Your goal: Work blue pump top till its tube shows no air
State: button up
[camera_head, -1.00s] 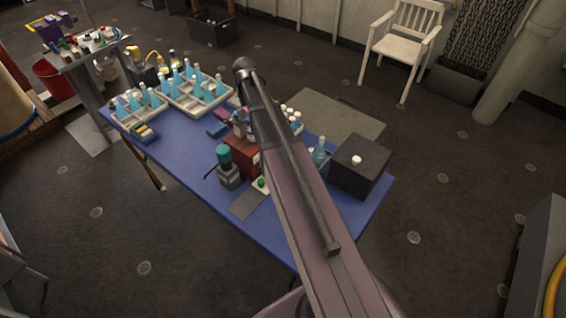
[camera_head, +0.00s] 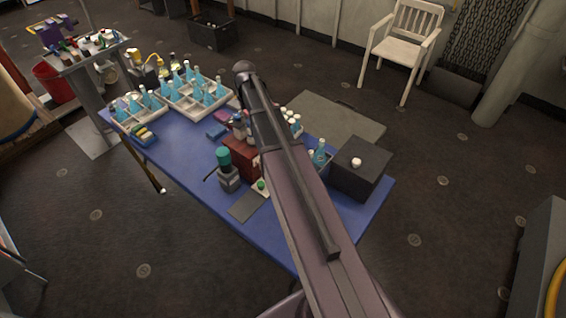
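A pump-like unit with a teal-blue top (camera_head: 223,156) and a dark grey body (camera_head: 229,179) stands upright on the blue table (camera_head: 185,160), left of my arm. A thin black piece sticks out from its left side. I cannot make out a tube or any air in it at this size. My arm rises from the lower right across the table to a dark joint at the upper middle. My gripper is not discernible; the arm hides part of the table behind it.
A dark red box (camera_head: 242,160) stands close right of the pump unit. Trays of blue flasks (camera_head: 197,103) fill the table's far left. A black box (camera_head: 360,168) with a white knob is at the right. A grey mat (camera_head: 247,206) lies clear in front.

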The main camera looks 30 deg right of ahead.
jog(key=shift+r+p, duration=1.1)
dwell(3.5)
jog(key=shift+f+b, duration=1.05)
dwell(0.7)
jog(key=o, duration=0.8)
jog(key=shift+o, duration=0.2)
jog(key=shift+r, duration=0.1)
